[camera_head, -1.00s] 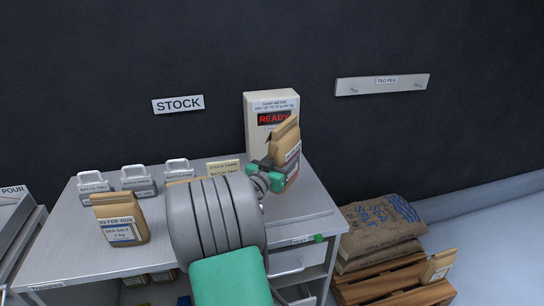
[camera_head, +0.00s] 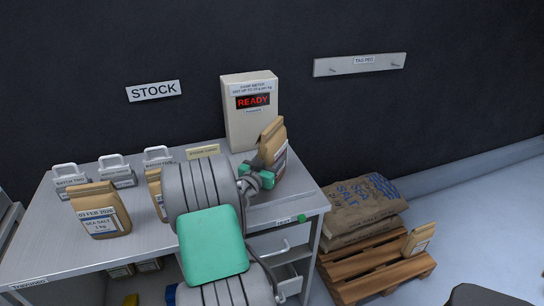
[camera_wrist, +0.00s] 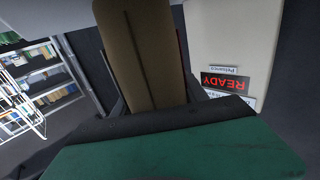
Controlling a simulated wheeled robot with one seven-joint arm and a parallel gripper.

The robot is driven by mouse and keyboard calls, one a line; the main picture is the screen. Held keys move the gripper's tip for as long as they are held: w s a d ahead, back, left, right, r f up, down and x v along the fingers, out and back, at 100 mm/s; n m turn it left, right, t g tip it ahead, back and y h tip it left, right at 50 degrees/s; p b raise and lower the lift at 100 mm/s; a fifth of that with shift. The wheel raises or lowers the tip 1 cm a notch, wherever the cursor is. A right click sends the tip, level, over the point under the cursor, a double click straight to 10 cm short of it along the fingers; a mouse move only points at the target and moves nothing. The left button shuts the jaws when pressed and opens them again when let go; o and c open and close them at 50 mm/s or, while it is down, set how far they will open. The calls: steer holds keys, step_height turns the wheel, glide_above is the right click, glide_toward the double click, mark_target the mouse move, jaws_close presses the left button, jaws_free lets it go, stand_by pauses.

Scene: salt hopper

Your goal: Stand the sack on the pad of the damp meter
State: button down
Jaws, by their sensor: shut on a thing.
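My gripper (camera_head: 262,179) is shut on a brown paper sack (camera_head: 271,139), which I hold near upright, slightly tilted, at the right end of the steel bench. The sack also fills the top middle of the wrist view (camera_wrist: 146,55). The damp meter (camera_head: 249,120) is a pale upright box at the back of the bench, with a red READY display; it shows beside the sack in the wrist view (camera_wrist: 232,30). The sack is in front of the meter's lower right. The meter's pad is hidden behind my arm and the sack, so I cannot tell whether the sack touches it.
Two more sacks stand on the bench (camera_head: 40,235), one at the left (camera_head: 98,210) and one partly behind my arm (camera_head: 155,190). Several batch holders (camera_head: 117,172) line the back. At right, a pallet (camera_head: 375,270) carries large salt sacks (camera_head: 360,212) and a small sack (camera_head: 419,240).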

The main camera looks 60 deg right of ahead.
steer(key=c, duration=0.6)
jaws_free()
steer(key=shift+r, duration=0.15)
steer(key=a+b, duration=0.1)
steer(key=a, duration=1.1)
steer(key=shift+b, duration=0.35)
